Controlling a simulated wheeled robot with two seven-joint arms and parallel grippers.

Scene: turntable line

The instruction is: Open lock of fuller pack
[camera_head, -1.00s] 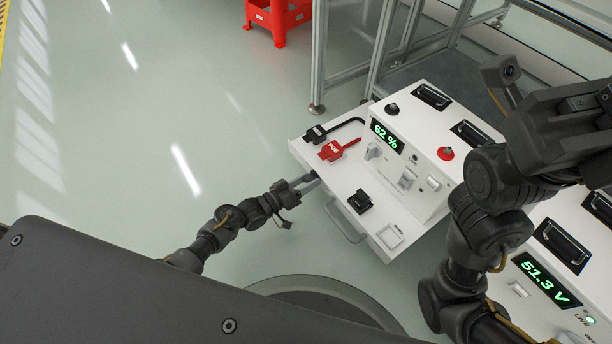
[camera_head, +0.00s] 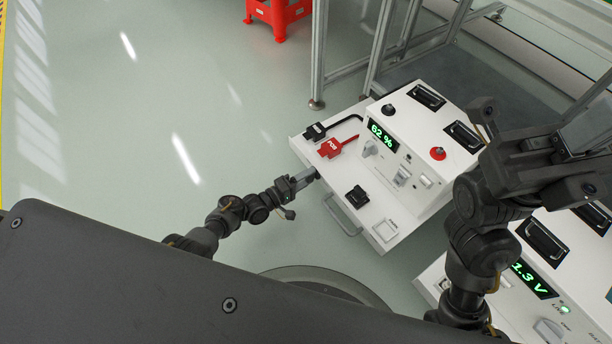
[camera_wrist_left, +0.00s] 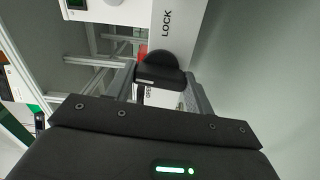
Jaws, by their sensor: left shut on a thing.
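The white pack (camera_head: 435,172) with the green "62 %" display (camera_head: 383,136) stands in the middle of the head view. My left gripper (camera_head: 308,176) is at the left front edge of its tray. In the left wrist view, my left gripper (camera_wrist_left: 160,88) is shut on a black lock knob (camera_wrist_left: 162,64), with a finger on each side. A "LOCK" label (camera_wrist_left: 167,22) is on the white panel above the knob, and an "OPEN" label is partly hidden below it. My right gripper (camera_head: 535,160) is raised over the second pack; its jaw opening is unclear.
A second pack (camera_head: 497,311), its display partly covered by my right arm, stands at lower right. Black and red connectors (camera_head: 338,147), a black block (camera_head: 357,197) and a handle (camera_head: 342,216) are on the first pack. A metal frame (camera_head: 320,60) stands behind. Left floor is clear.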

